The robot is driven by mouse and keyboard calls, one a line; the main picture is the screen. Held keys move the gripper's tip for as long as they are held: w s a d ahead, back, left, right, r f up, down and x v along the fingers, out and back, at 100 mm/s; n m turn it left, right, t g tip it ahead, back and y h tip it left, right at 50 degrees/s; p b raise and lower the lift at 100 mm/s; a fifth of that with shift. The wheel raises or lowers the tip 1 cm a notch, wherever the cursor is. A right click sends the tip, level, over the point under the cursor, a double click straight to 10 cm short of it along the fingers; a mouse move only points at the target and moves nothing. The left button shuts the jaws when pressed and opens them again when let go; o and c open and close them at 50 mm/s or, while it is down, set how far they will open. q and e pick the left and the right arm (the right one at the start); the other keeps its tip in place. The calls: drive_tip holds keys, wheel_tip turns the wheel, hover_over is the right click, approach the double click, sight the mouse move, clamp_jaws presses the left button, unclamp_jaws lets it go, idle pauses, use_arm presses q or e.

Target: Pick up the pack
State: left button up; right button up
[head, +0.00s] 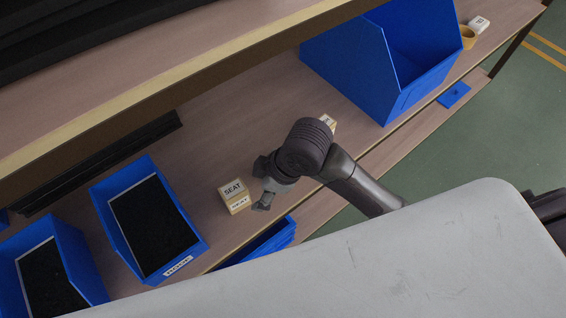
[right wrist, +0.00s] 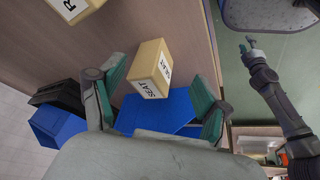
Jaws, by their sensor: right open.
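The pack is a small tan box labelled SEAT (head: 234,196), standing on the wooden shelf in the head view. My right gripper (head: 260,187) is open just right of it, with its fingers toward the box. In the right wrist view the pack (right wrist: 151,70) shows between and beyond the two spread fingertips of my right gripper (right wrist: 163,78). I cannot tell whether a finger touches it. A dark arm at the right of the right wrist view ends in a small gripper, seemingly my left one (right wrist: 249,44); its jaws are too small to read.
Another labelled tan box (right wrist: 76,8) stands on the shelf, partly hidden behind my arm in the head view (head: 328,122). Blue bins stand at left (head: 112,222) and upper right (head: 352,62). A shelf edge (head: 150,95) runs above. A blue bin (head: 268,243) lies below.

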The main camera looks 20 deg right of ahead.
drive_tip(key=w+d+r+n+h, duration=0.1)
drive_tip(key=w+d+r+n, duration=0.1)
drive_tip(key=w+d+r+n+g+h, duration=0.1)
drive_tip(key=w+d+n, duration=0.1)
drive_tip(key=w+n, duration=0.1)
drive_tip(key=w+d+r+n+g+h, duration=0.1)
drive_tip(key=w+d+r+n+h, duration=0.1)
drive_tip(key=w+n, duration=0.1)
drive_tip(key=shift+d+r, duration=0.2)
drive_tip(key=shift+r, duration=0.1)
drive_tip(key=shift+w+d, duration=0.15)
drive_tip(key=shift+d, duration=0.05)
wheel_tip(320, 180, down, 8)
drive_tip(key=shift+f+b, duration=0.15)
drive_tip(key=shift+b, duration=0.15)
drive_tip(key=f, duration=0.5)
drive_tip(key=shift+d+f, duration=0.1)
drive_tip(key=shift+d, duration=0.3)
drive_tip(key=c, duration=1.3)
drive_tip(key=shift+c, duration=0.2)
drive_tip(key=shift+r, duration=0.2)
